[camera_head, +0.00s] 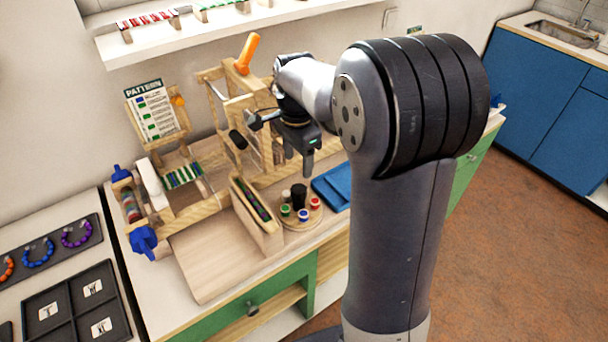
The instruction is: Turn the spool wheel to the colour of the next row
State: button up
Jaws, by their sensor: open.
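The spool wheel (298,222) is a round wooden disc with a dark centre post, on the workbench right of a slotted wooden box. Small spools sit around it: a green one at left, a blue one in front and red ones at right. The pattern card (154,112) stands upright at the left, with rows of coloured marks too small to read. My gripper (285,147) is open and empty, pointing down above and behind the spool wheel, apart from it. My arm covers part of the bench's right side.
A wooden loom frame with an orange handle (247,52) stands behind the wheel. The slotted box (258,216) is close on its left. A folded blue cloth (334,186) lies at right. A wall shelf (240,32) runs above. A bare wooden board (205,262) is front left.

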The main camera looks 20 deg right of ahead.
aim_at(298, 188)
notch_tip(298, 188, down, 10)
jog(key=shift+r, duration=0.1)
jog(key=shift+c, duration=0.6)
jog(key=c, duration=0.9)
jog(key=shift+n, duration=0.3)
jog(key=n, duration=0.6)
jog(key=shift+s, duration=0.1)
jog(key=n, duration=0.4)
jog(key=shift+n, duration=1.8)
jog(key=shift+b, duration=0.3)
